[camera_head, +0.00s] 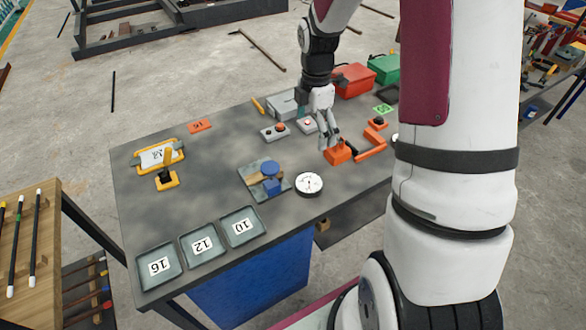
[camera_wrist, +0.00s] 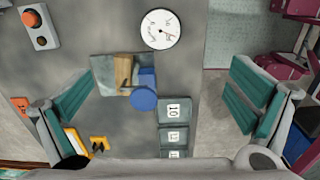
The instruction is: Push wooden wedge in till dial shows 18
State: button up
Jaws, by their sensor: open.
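The wooden wedge (camera_wrist: 123,72) lies on a grey plate (camera_wrist: 104,83), next to a blue block (camera_wrist: 148,77) and a blue round knob (camera_wrist: 143,99). In the head view the wedge (camera_head: 255,179) looks small and partly hidden by the blue parts. The round white dial (camera_head: 309,184) stands right of the plate; it also shows in the wrist view (camera_wrist: 160,29). Its reading is too small to tell. My gripper (camera_head: 328,141) is above the table's right part, away from the wedge. In the wrist view its two teal-padded fingers (camera_wrist: 160,90) are wide apart with nothing held.
Trays marked 16, 12 and 10 (camera_head: 202,229) line the table's front edge. An orange clamp-like object (camera_head: 340,152) lies close under my gripper. Button boxes (camera_head: 275,132) and red and green boxes (camera_head: 354,79) stand behind. A yellow-framed sign (camera_head: 158,155) is at left. Grey tabletop between is clear.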

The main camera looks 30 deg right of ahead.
notch_tip(320, 180, down, 11)
jog(key=b, duration=0.4)
jog(key=shift+f+n, duration=0.2)
jog(key=shift+n, duration=0.1)
jog(key=shift+w, duration=0.1)
notch_tip(320, 180, up, 10)
jog(key=p, duration=0.4)
dwell(0.4)
jog(key=shift+r, duration=0.1)
